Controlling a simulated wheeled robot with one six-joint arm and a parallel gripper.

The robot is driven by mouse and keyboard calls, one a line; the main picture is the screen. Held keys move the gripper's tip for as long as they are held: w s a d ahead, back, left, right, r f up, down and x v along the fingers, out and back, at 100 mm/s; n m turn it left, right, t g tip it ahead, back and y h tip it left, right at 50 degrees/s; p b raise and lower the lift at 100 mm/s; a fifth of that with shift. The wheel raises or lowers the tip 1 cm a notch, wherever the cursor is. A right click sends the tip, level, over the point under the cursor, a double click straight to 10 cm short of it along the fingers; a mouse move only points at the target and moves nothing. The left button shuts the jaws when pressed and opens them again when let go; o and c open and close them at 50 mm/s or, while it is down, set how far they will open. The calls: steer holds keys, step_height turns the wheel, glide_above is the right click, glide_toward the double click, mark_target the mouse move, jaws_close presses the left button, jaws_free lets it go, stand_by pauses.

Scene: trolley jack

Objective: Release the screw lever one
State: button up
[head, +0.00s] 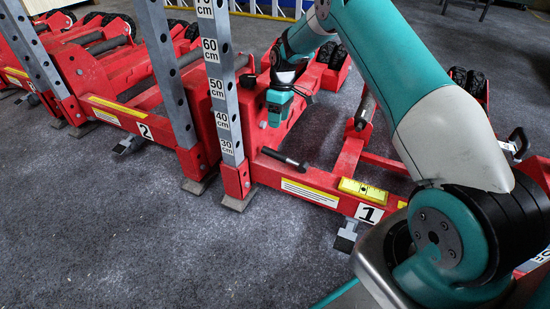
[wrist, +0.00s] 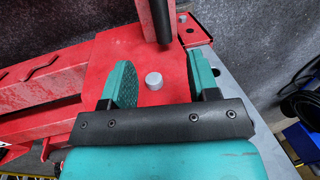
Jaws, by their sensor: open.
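Jack one is the red frame with the "1" label (head: 368,214) in the head view. A dark rod-shaped lever (head: 285,158) sticks out over its front beam, below my gripper (head: 277,108); I cannot tell for sure that it is the screw lever. In the wrist view my gripper (wrist: 158,85) is open, its two green fingers apart. A round grey pin head (wrist: 153,81) on a red plate shows between them, not gripped. A dark rod (wrist: 162,22) shows just beyond the fingertips, apart from them. Contact with the red plate cannot be told.
A grey perforated post with a height scale (head: 222,85) stands left of my gripper. A second red jack with the "2" label (head: 144,130) is at the left. Grey pedals (head: 347,236) jut out in front. The carpet in front (head: 130,235) is clear.

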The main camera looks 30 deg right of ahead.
mark_target(275, 152)
steer(key=f+b, duration=0.2)
steer(key=f, duration=0.2)
steer(key=s+a+f+b, duration=0.1)
steer(key=f+b, duration=0.1)
steer(key=f, duration=0.2)
steer(key=a+f+b, duration=0.1)
steer(key=f+b, duration=0.1)
steer(key=f, duration=0.2)
steer(key=shift+s+f, duration=0.2)
steer(key=shift+f, duration=0.1)
jaws_close()
